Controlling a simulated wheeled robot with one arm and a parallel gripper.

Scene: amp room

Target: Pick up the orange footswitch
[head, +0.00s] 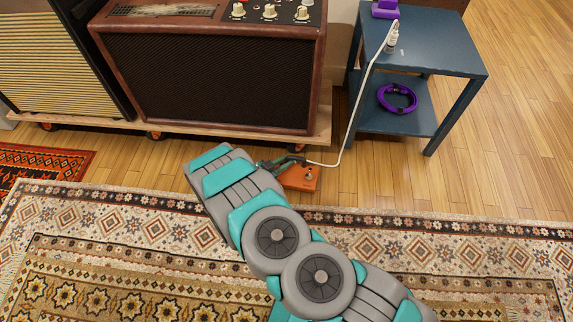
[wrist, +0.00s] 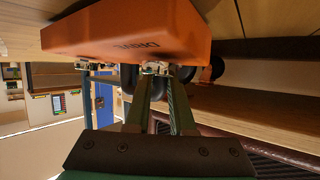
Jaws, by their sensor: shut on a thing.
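The orange footswitch (head: 300,178) is a small box at the rug's far edge, in front of the wooden amp. In the wrist view, which looks upside down, the footswitch (wrist: 135,32) fills the top, with the word DRIVE on its side. My gripper (head: 282,163) reaches it from the left. In the wrist view my gripper's two fingers (wrist: 160,75) are close together and shut on the metal part at the footswitch's face. I cannot tell whether the footswitch rests on the floor or hangs just above it.
A white cable (head: 350,118) runs from the blue side table (head: 430,60) down to the footswitch. A purple coil (head: 397,98) lies on the table's lower shelf. The wooden amp (head: 215,70) stands on a low wheeled board behind. A patterned rug (head: 440,240) lies in front; floor at right is clear.

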